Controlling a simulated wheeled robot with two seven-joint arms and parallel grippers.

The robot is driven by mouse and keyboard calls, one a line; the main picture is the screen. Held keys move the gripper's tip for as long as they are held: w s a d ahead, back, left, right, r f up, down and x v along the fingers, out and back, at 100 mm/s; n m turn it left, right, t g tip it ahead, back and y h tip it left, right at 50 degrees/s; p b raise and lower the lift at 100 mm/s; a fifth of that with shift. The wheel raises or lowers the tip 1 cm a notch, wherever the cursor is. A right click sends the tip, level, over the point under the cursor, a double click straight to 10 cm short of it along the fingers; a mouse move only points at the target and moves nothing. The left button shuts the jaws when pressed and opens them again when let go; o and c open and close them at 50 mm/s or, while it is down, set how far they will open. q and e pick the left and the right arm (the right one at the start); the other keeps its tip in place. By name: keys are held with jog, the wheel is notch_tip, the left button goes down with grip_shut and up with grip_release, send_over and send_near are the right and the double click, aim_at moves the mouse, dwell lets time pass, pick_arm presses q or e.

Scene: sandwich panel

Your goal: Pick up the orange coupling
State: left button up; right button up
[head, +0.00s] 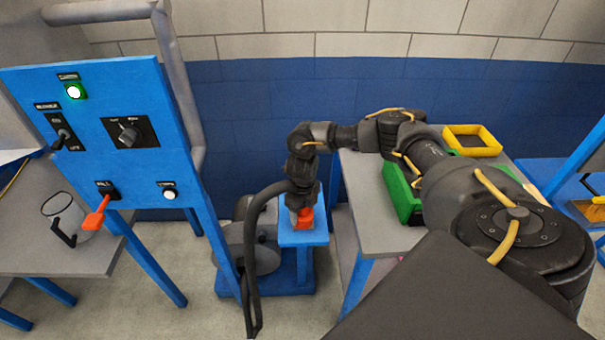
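The orange coupling (305,218) is at the top of a small blue stand (303,238) in the middle of the head view. My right gripper (301,206) reaches in from the right and points down at the coupling from above. Its dark fingers overlap the coupling and hide part of it. I cannot tell whether the fingers are open around it or shut on it. My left gripper is not in view.
Dark hoses (256,230) hang just left of the stand. A blue control panel (100,130) with switches and an orange lever (96,216) stands left. A grey table (372,218) at right bears a green bin (401,196) and a yellow bin (472,141).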

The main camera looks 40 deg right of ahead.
jog(key=c, duration=0.3)
jog(key=shift+r, duration=0.15)
jog(key=shift+w+r+b, duration=0.1)
jog(key=shift+r+b, duration=0.45)
jog(key=shift+r, duration=0.05)
jog(key=a+r+b, duration=0.1)
jog(key=a+r, duration=1)
jog(key=a, duration=0.3)
jog(key=shift+r+b, duration=0.3)
jog(key=shift+b, duration=0.1)
